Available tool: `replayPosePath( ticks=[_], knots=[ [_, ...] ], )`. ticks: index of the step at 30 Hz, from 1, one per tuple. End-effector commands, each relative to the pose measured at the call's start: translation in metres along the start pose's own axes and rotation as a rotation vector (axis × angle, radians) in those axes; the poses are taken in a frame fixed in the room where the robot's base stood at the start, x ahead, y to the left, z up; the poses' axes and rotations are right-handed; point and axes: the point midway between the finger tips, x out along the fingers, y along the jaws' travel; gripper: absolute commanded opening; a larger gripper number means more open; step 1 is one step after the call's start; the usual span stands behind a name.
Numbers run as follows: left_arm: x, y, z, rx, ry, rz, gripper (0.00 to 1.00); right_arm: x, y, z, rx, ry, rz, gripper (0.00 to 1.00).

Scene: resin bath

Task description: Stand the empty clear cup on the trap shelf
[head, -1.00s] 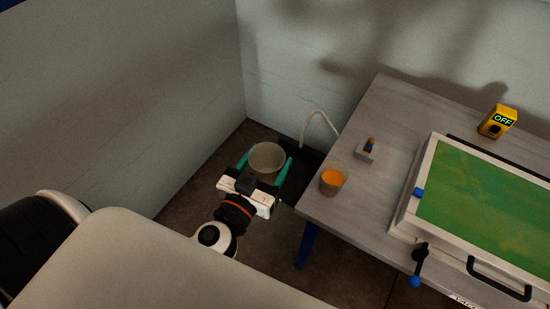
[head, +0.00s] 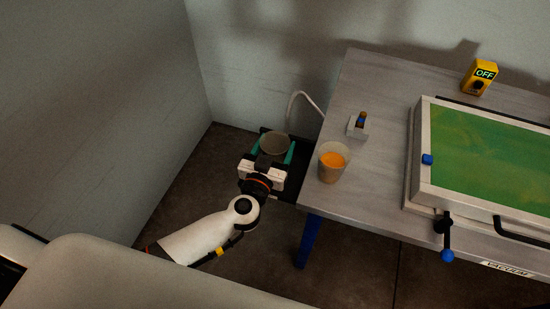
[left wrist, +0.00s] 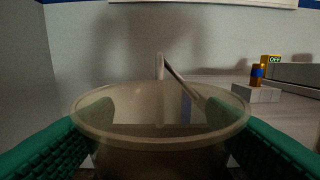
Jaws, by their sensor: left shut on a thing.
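My left gripper (head: 272,158) has green fingers and is shut on the clear cup (head: 274,145), which looks empty. The cup is upright and sits left of the table's left end, above or over a dark surface low by the wall. In the left wrist view the cup (left wrist: 160,125) fills the middle between the two green fingers. The dark shelf (head: 293,183) shows in part beside the table; the arm and cup hide much of it. I cannot tell whether the cup's base touches it. My right gripper is not in view.
A cup of orange liquid (head: 332,163) stands near the table's (head: 385,100) left edge. Behind it is a small grey holder (head: 357,126). A pale hose (head: 305,97) rises beside the table. A green-topped framed bath (head: 480,160) and a yellow OFF box (head: 479,77) are at right.

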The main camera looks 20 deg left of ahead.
Motion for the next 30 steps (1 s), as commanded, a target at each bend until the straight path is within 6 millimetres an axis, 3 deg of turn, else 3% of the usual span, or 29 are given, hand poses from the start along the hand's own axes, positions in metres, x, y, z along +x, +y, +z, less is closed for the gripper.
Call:
replayPosePath(
  ticks=[1, 4, 17, 18, 21, 30],
  knots=[
    [0.000, 0.000, -0.016, 0.001, 0.002, 0.000, 0.43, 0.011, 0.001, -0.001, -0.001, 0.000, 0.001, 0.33],
    [0.000, 0.000, -0.027, 0.000, 0.000, 0.000, 0.43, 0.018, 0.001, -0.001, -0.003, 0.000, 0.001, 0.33],
    [0.000, 0.000, -0.031, -0.001, 0.000, 0.000, 0.43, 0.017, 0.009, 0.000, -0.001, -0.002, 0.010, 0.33],
    [0.000, 0.000, -0.031, -0.001, 0.000, 0.000, 0.69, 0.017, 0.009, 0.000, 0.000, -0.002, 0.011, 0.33],
    [0.000, 0.000, -0.031, -0.001, 0.000, 0.000, 0.85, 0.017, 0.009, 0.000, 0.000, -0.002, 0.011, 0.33],
    [0.000, 0.000, -0.030, -0.001, 0.000, 0.000, 0.87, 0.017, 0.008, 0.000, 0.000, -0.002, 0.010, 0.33]
  ],
)
